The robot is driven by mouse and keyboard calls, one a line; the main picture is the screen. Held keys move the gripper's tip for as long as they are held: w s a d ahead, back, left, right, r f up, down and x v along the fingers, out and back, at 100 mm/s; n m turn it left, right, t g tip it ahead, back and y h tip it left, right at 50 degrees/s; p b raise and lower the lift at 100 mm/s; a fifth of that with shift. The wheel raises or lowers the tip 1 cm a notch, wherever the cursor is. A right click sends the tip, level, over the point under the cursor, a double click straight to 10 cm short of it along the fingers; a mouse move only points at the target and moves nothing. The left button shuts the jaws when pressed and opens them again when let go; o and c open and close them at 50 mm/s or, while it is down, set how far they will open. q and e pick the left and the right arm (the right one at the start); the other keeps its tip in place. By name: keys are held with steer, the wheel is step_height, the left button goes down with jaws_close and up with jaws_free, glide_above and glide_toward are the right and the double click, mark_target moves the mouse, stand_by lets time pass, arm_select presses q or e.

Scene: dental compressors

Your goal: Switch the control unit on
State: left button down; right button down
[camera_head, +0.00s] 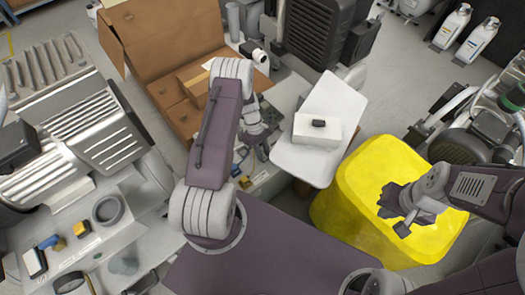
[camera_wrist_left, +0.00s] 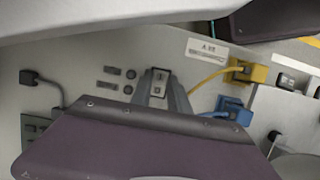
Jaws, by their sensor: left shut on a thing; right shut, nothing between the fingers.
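The control unit is a light grey panel (camera_wrist_left: 85,50) that fills much of the left wrist view. A small rocker switch (camera_wrist_left: 159,86) with marks on its face sits near its middle. My left gripper (camera_head: 262,142) reaches down to the panel; in the left wrist view its grey fingertips (camera_wrist_left: 165,92) are closed around the switch. A yellow plug (camera_wrist_left: 246,71) and a blue plug (camera_wrist_left: 232,112) with cables sit to the right of the switch. The switch is hidden in the head view. My right gripper (camera_head: 399,207) is shut and empty, above a yellow bin.
The yellow bin (camera_head: 360,185) stands at the right. A white tray (camera_head: 335,100) carries a white box (camera_head: 316,130) beside my left gripper. An open cardboard box (camera_head: 150,50) is behind. Ribbed grey machines (camera_head: 75,115) stand at the left.

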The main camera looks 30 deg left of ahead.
arm_select(q)
steer(key=shift+s+d+r+y+p, duration=0.15)
steer(key=shift+d+r+y+p, duration=0.15)
steer(key=shift+y+p, duration=0.65)
arm_select(e)
step_height(320, 180, up, 4)
steer(key=shift+w+f, duration=0.1)
steer(key=shift+f, duration=0.1)
arm_select(q)
steer(key=shift+f+t+p, duration=0.25)
steer(key=shift+t+p, duration=0.15)
steer(key=shift+p, duration=0.05)
arm_select(e)
steer(key=shift+r, duration=0.2)
arm_select(q)
steer(key=c, duration=1.2)
jaws_free()
steer(key=shift+c, duration=0.2)
step_height(320, 180, up, 9)
steer(key=a+p, duration=0.1)
steer(key=p, duration=0.2)
steer(key=shift+w+p, duration=0.25)
steer(key=shift+p, duration=0.15)
arm_select(e)
step_height(320, 180, up, 4)
steer(key=shift+f, duration=0.1)
